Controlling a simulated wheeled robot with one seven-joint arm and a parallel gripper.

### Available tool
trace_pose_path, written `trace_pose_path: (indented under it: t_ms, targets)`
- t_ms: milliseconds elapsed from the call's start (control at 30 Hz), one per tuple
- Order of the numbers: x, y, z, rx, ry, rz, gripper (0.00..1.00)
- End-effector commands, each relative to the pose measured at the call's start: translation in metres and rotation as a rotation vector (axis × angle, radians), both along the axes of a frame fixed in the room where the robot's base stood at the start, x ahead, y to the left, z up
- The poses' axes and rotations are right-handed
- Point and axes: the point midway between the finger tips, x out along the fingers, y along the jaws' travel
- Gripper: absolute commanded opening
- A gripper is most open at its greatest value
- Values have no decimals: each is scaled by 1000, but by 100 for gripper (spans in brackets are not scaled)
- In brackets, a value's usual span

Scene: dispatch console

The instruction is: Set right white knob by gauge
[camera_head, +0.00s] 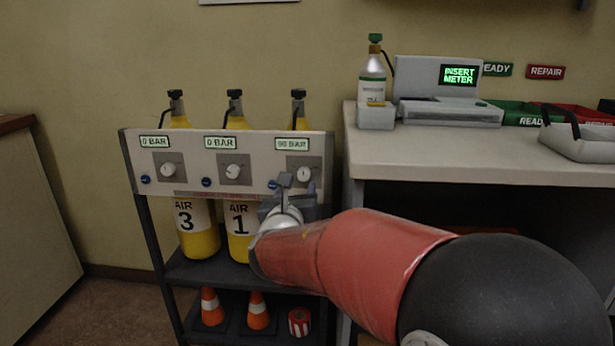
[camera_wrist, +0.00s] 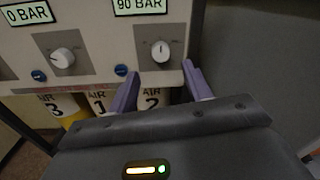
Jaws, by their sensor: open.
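The right white knob (camera_head: 304,174) sits on a grey plate at the right end of the panel (camera_head: 195,195). It also shows in the wrist view (camera_wrist: 161,51), its mark pointing about straight up. The gauge above it (camera_head: 291,144) reads 90 BAR, and shows in the wrist view (camera_wrist: 139,6) too. The middle knob (camera_head: 232,171) and left knob (camera_head: 168,170) sit under gauges reading 0 BAR. My gripper (camera_head: 287,182) is in front of the panel's right end. In the wrist view its fingers (camera_wrist: 158,82) are apart, below and either side of the right knob, with nothing between them.
Yellow air cylinders (camera_head: 198,245) stand behind the panel. Blue buttons (camera_head: 207,182) sit beside the knobs. A desk (camera_head: 470,158) with a meter station (camera_head: 450,112) stands close on the right.

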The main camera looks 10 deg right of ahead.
Motion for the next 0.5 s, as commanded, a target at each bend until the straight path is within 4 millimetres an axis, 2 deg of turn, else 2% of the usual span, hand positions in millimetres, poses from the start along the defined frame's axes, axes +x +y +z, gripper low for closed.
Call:
trace_pose_path:
  t_ms: [300, 500]
  targets:
    - [46, -19, 0, 0, 1, -4, 50]
    - [64, -26, 0, 3, 0, -3, 50]
